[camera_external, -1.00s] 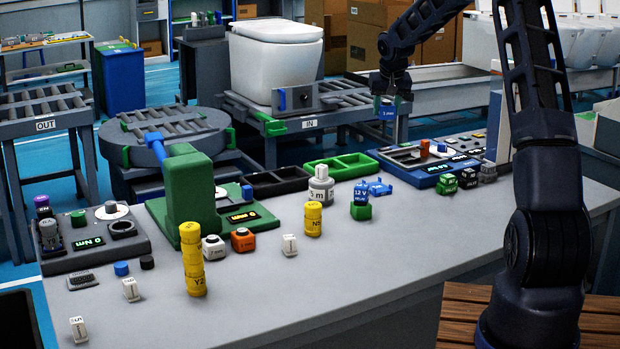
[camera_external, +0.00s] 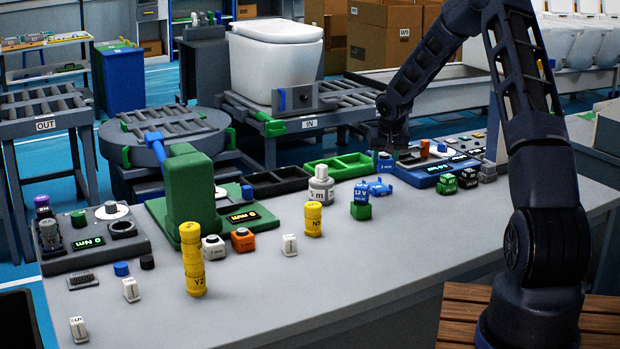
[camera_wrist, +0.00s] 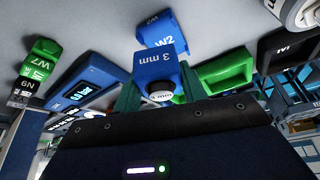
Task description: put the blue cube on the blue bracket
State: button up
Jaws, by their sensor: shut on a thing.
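A blue cube marked "3 mm" (camera_wrist: 157,70) is held between my gripper's (camera_wrist: 158,98) fingers. In the external view the cube (camera_external: 385,162) hangs under my gripper (camera_external: 388,150), upright as far as I can tell. The blue bracket (camera_external: 378,187) lies on the grey table just below and slightly left of the cube in the picture. In the wrist view the bracket, marked W2 (camera_wrist: 160,28), is just beyond the cube, which covers part of it. The cube appears above the bracket, apart from it in the external view.
A green tray (camera_external: 340,167) lies left of the cube, and a blue panel with a display (camera_external: 430,172) right of it. A blue 12 V block on a green block (camera_external: 361,207) stands in front of the bracket. Green and black blocks (camera_external: 447,184) stand at the right.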

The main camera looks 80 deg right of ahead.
aim_at(384, 172)
jog(key=shift+f, duration=1.9)
jog(key=shift+f, duration=0.55)
jog(key=o, duration=1)
jog(key=shift+r, duration=0.5)
jog(key=v, duration=1.2)
jog(key=shift+w+a+r, duration=0.1)
jog(key=shift+r, duration=0.05)
